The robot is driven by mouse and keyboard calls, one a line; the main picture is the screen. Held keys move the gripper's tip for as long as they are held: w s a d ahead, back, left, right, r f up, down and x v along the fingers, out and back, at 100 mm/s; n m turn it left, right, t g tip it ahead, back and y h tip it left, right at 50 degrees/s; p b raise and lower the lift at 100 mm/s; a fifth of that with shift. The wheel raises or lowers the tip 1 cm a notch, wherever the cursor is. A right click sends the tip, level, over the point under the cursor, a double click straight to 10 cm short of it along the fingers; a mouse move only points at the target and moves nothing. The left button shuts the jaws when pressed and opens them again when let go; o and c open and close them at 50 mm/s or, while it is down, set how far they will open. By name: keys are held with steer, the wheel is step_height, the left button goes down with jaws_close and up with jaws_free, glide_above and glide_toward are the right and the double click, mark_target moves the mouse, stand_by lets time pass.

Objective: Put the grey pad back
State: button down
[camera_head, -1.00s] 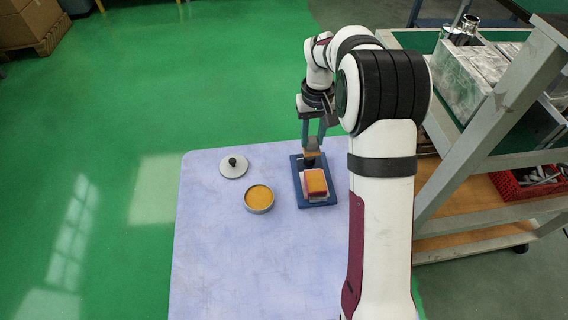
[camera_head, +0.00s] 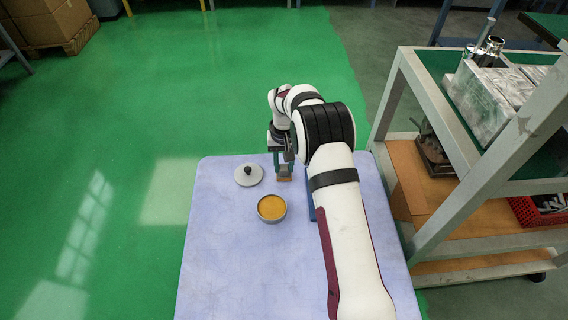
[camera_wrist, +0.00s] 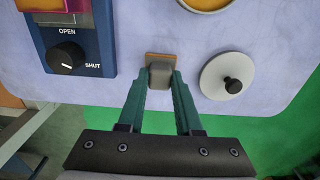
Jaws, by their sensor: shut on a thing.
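My gripper (camera_head: 284,173) is shut on a small grey block with a brown strip along one side, which I take as the grey pad (camera_wrist: 161,75). In the head view the gripper is near the table's far edge, right of a round lid and left of the blue device. I cannot tell whether the pad touches the table. The blue device (camera_wrist: 88,55) has a black knob (camera_wrist: 66,58) between the words OPEN and SHUT. In the head view my arm hides most of the blue device (camera_head: 311,208).
A round tin with orange-yellow contents (camera_head: 271,208) stands on the pale table (camera_head: 225,265). The grey-white lid with a black knob (camera_head: 248,175) lies behind it. A red and yellow block (camera_wrist: 60,5) is partly in view on the device. A cart (camera_head: 385,100) stands at the right.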

mark_target(284, 166)
steer(key=c, duration=0.6)
jaws_free()
steer(key=s+d+r+m, duration=0.1)
steer(key=s+r, duration=0.2)
steer(key=r, duration=0.6)
steer(key=s+d+r, duration=0.1)
steer(key=s+r, duration=0.3)
steer(key=r, duration=0.6)
steer(key=s+m, duration=0.1)
steer(key=s, duration=0.9)
steer(key=s+d+m+y, duration=0.1)
steer(key=s+m, duration=0.1)
steer(key=s, duration=0.8)
steer(key=s+d+m, duration=0.1)
steer(key=s, duration=1)
steer(key=shift+r+m+y, duration=0.3)
steer(key=shift+y, duration=0.1)
